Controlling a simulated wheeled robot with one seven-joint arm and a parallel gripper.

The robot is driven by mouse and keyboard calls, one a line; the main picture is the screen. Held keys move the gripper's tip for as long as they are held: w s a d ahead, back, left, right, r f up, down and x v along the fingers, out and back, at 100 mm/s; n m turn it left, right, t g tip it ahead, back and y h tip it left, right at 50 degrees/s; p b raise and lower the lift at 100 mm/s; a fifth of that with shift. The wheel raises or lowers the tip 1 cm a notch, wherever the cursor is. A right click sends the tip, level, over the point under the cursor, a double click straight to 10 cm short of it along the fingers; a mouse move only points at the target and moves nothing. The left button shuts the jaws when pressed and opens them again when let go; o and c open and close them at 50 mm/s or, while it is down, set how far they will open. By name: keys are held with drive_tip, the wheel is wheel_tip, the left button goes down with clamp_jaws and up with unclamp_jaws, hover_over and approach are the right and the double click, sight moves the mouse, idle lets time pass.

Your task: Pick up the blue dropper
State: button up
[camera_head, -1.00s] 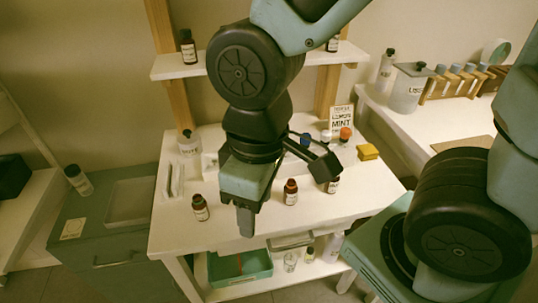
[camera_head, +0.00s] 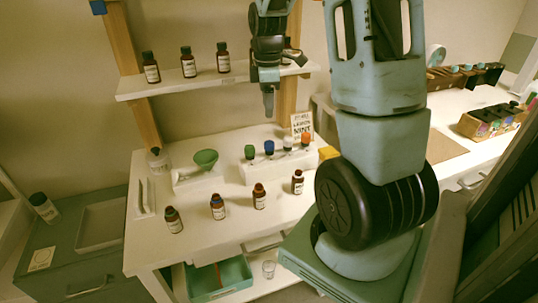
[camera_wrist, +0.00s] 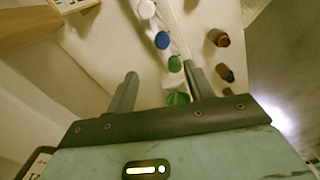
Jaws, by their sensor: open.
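The blue dropper (camera_head: 269,148) stands upright in a white rack (camera_head: 262,174) on the table, between a green dropper (camera_head: 249,153) and a white dropper (camera_head: 287,145). An orange dropper (camera_head: 306,141) stands at the right end. My gripper (camera_head: 268,105) is above the rack, apart from the droppers. In the wrist view my gripper (camera_wrist: 161,78) is open and empty. There the blue dropper (camera_wrist: 162,41) lies beyond the fingertips, the green dropper (camera_wrist: 175,64) is nearer, and the white dropper (camera_wrist: 146,9) is at the top edge.
Several brown bottles (camera_head: 218,207) stand in a row in front of the rack. A green funnel (camera_head: 206,158) is left of it. A label card (camera_head: 302,126) stands behind. More bottles (camera_head: 188,62) line the shelf (camera_head: 160,86) near my arm.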

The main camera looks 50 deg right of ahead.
sight(269, 142)
wheel_tip(269, 142, down, 10)
drive_tip(key=shift+r, duration=0.15)
drive_tip(key=shift+s+a+f+p, duration=0.1)
drive_tip(key=shift+f+p, duration=0.15)
drive_tip(key=shift+f, duration=0.6)
drive_tip(key=shift+s+d+f+p, duration=0.1)
drive_tip(key=shift+s+f+p, duration=0.1)
drive_tip(key=shift+f, duration=0.7)
drive_tip(key=shift+s+a+f+p, duration=0.1)
drive_tip(key=shift+f+p, duration=0.15)
drive_tip(key=shift+f, duration=0.6)
drive_tip(key=shift+w, duration=0.1)
drive_tip(key=c, duration=0.7)
